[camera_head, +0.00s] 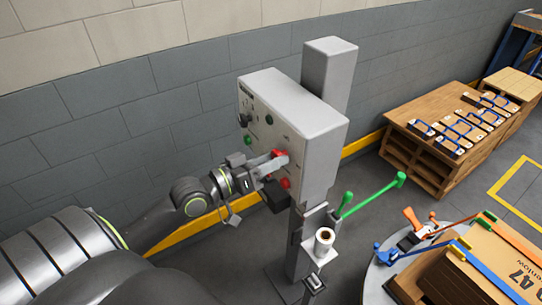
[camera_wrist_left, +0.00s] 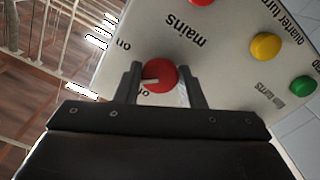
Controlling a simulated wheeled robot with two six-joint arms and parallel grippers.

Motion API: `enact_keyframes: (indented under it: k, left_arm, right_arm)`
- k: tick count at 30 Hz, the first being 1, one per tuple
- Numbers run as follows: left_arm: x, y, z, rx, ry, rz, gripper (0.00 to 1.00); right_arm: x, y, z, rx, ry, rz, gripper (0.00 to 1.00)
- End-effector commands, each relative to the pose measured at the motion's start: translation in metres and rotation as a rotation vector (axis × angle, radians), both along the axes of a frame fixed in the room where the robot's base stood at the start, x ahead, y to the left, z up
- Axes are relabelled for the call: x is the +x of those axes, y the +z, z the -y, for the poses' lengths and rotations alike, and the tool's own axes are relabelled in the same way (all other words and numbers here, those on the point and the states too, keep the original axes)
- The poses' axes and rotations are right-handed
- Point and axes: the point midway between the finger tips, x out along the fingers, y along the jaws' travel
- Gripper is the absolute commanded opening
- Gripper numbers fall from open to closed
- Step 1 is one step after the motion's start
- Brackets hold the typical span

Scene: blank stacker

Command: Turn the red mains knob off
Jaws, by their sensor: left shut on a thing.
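The red mains knob (camera_wrist_left: 162,75) sits on the pale control panel (camera_wrist_left: 228,62) beside the printed word "mains". My left gripper (camera_wrist_left: 158,78) is shut on the knob, one finger on each side. A white mark on the knob points left in the wrist view. A label that looks like "on" is at its upper left; another, partly hidden by a finger, is just below left. In the head view my left gripper (camera_head: 268,163) reaches the grey control box (camera_head: 308,118), at the upper red part (camera_head: 280,154). My right gripper is not in view.
Another red control (camera_wrist_left: 200,1), a yellow button (camera_wrist_left: 266,46) and a green button (camera_wrist_left: 303,84) share the panel. The box stands on a grey post (camera_head: 332,70) before a block wall. A wooden bench (camera_head: 432,150) and a strapped carton (camera_head: 500,262) are to the right.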

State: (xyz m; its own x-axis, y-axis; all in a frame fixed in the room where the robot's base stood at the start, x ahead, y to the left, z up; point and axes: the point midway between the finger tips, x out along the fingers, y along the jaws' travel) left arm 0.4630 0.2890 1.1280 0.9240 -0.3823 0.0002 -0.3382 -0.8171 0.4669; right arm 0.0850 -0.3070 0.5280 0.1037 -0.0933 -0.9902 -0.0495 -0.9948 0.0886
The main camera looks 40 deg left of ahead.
Motion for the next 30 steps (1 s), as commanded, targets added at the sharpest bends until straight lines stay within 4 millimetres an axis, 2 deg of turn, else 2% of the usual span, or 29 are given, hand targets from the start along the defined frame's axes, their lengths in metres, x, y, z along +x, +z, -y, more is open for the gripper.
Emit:
enact_keyframes:
  k: [18, 30]
  left_arm:
    - [-0.001, 0.001, 0.000, -0.535, 0.002, -0.225, 0.13]
    - [-0.001, 0.001, 0.001, -0.769, 0.001, -0.320, 0.13]
  right_arm:
    - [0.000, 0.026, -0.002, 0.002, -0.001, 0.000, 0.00]
    - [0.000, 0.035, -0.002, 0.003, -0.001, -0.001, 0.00]
